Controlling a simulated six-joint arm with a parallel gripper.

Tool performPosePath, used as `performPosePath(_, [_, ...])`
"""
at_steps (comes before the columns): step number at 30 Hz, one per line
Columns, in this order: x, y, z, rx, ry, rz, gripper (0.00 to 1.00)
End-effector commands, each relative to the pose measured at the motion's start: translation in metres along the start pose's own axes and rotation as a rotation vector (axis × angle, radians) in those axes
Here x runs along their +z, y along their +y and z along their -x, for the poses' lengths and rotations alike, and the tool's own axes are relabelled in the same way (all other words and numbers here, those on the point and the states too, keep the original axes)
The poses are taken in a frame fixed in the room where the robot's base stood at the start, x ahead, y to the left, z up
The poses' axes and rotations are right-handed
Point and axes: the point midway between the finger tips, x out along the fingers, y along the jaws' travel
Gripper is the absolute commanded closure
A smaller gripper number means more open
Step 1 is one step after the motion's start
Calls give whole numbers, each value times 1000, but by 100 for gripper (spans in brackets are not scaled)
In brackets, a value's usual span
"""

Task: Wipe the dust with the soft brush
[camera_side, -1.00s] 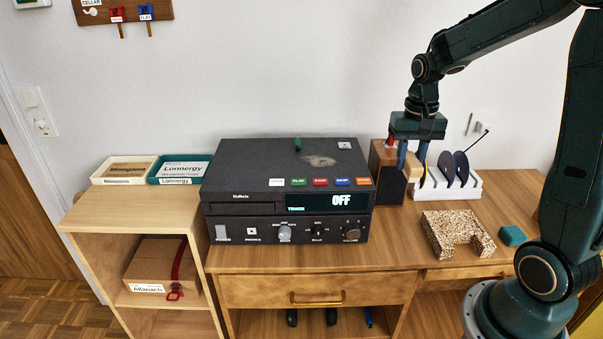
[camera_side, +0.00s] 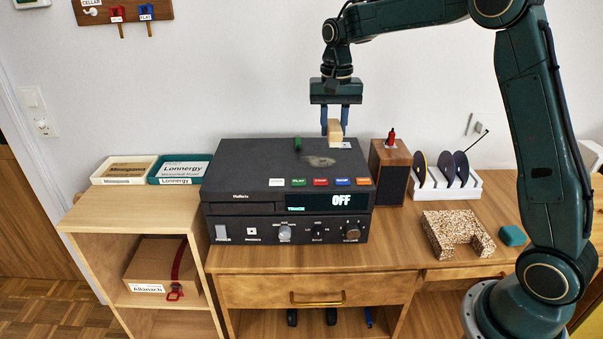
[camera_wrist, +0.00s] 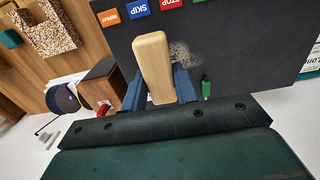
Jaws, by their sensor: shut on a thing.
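My gripper (camera_side: 335,115) is shut on the wooden block handle of the soft brush (camera_side: 335,132), above the back right of the black player's top. The brush (camera_wrist: 153,65) also shows between the blue fingers in the wrist view; its bristles are hidden there. A pale patch of dust (camera_side: 318,160) lies on the player top, just below and left of the brush. Part of the dust (camera_wrist: 183,55) shows beside the brush in the wrist view. The black player (camera_side: 250,165) reads OFF. I cannot tell whether the brush touches the top.
A green piece (camera_side: 298,144) stands on the player's back edge. A wooden speaker (camera_side: 390,165) with a red item (camera_side: 391,137) on top stands to the right. A white disc rack (camera_side: 445,185) and a cork block (camera_side: 457,234) are further right.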

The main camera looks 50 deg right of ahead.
Motion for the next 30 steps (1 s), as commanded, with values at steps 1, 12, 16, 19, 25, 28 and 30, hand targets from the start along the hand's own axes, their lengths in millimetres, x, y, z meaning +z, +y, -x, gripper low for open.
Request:
performPosePath(1, [0, -5, 1, 0, 0, 2, 90])
performPosePath(12, [-1, -10, 0, 0, 0, 0, 90])
performPosePath(16, [-1, -10, -8, 1, -1, 0, 90])
performPosePath(19, [0, -9, -17, 2, -3, 0, 90])
performPosePath(25, [0, -10, -34, 1, -1, 0, 90])
performPosePath(28, [-1, -10, -44, 1, -1, 0, 90])
performPosePath(30, [0, -9, -50, 2, -2, 0, 90])
